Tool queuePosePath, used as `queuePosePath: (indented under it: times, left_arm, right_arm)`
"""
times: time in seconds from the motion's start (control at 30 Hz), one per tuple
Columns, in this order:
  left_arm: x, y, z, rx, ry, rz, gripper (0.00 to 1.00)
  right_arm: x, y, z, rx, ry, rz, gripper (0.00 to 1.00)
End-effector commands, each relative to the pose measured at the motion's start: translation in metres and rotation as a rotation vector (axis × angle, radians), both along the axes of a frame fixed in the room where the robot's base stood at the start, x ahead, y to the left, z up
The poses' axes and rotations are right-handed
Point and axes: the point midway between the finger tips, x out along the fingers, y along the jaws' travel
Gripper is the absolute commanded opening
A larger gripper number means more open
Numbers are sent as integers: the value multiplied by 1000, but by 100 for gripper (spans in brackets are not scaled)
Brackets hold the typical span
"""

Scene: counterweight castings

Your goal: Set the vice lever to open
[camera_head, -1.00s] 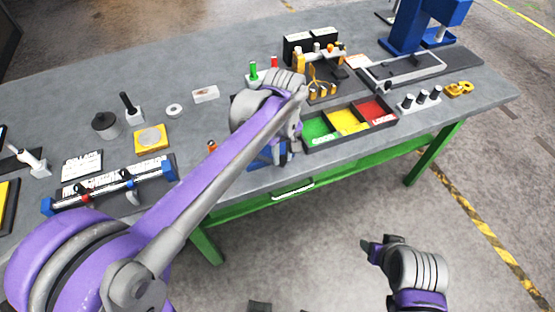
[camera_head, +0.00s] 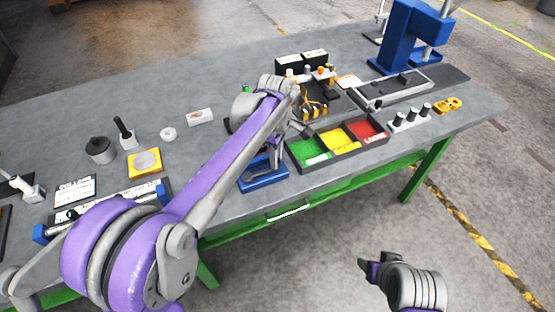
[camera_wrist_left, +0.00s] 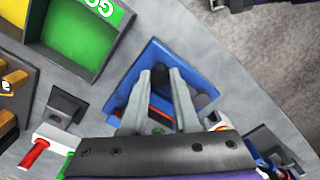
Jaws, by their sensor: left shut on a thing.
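The blue vice (camera_head: 263,180) stands at the table's front edge, left of the sorting tray, and is partly covered by my left arm. In the left wrist view its blue body (camera_wrist_left: 150,60) lies under my left gripper (camera_wrist_left: 161,78). The two grey fingers close around a dark round knob (camera_wrist_left: 160,74), which I take to be the lever's end. The rest of the lever is mostly hidden by the fingers.
A tray with green, yellow and red compartments (camera_head: 353,152) is right of the vice. A red peg (camera_wrist_left: 33,153) in a white block stands near the left gripper. A yellow block (camera_head: 145,163) and a dark cylinder (camera_head: 100,149) sit at left. The table's front edge is close.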

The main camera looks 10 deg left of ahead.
Motion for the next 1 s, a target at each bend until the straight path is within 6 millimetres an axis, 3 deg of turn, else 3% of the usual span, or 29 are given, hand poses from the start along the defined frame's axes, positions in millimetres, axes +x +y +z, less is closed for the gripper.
queuePosePath:
  times: [0.6, 0.63, 0.77, 1.0]
  left_arm:
    - [4, 2, 1, 1, -2, 43, 0]
    - [4, 3, 1, 1, -2, 43, 32]
    - [4, 2, 0, 1, -2, 43, 56]
    - [3, 2, 0, 0, -1, 42, 59]
  right_arm:
    - [0, 0, 1, 0, 0, 0, 59]
    - [0, 0, 1, 0, 0, 0, 59]
    - [0, 0, 1, 0, 0, 0, 59]
    - [0, 0, 0, 0, 0, 0, 59]
